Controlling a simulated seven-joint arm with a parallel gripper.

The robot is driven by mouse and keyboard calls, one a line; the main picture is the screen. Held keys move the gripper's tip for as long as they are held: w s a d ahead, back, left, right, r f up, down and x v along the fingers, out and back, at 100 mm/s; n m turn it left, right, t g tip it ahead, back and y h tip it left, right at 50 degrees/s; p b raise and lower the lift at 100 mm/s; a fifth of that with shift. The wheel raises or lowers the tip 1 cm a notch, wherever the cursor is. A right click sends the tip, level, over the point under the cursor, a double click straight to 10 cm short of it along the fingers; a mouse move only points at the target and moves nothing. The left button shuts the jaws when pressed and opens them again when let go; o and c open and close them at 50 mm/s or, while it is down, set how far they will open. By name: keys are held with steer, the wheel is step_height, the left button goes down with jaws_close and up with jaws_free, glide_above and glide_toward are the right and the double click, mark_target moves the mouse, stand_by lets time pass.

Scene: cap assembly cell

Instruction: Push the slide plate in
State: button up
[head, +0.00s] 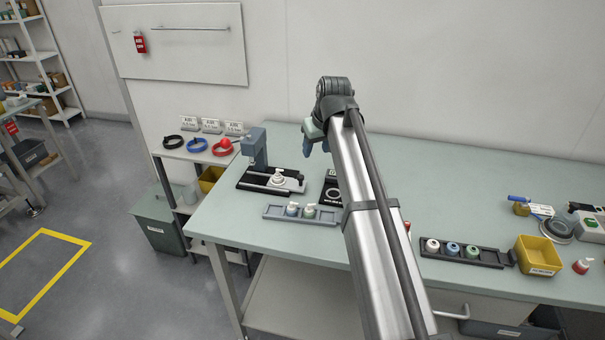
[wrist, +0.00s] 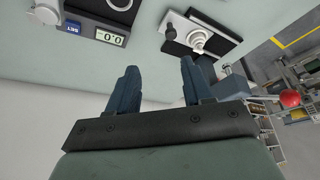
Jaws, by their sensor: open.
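The silver slide plate (head: 294,186) lies on the black base (head: 252,182) of a grey-blue press (head: 256,148) at the left of the bench. A white-capped bottle (head: 278,178) stands on the plate, in front of and to the right of the press column. In the wrist view, the plate (wrist: 179,22) and bottle (wrist: 197,40) appear at the top. My gripper (head: 316,146) is above the bench, to the right of the press and apart from the plate. Its blue fingers (wrist: 158,66) are spread with nothing between them.
A grey rack (head: 270,213) with two bottles lies in front of the press. A device with a display (wrist: 111,37) stands near my gripper, partly behind my arm in the head view. Another bottle rack (head: 484,258) and a yellow bin (head: 537,257) are at right.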

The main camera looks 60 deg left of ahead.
mark_target(301, 177)
steer(key=x, duration=0.4)
steer(key=s+x, duration=0.1)
steer(key=x, duration=0.4)
steer(key=s+x, duration=0.1)
steer(key=x, duration=0.3)
steer(key=shift+a+f, duration=0.3)
steer(key=shift+a, duration=0.15)
steer(key=shift+c, duration=0.4)
jaws_close()
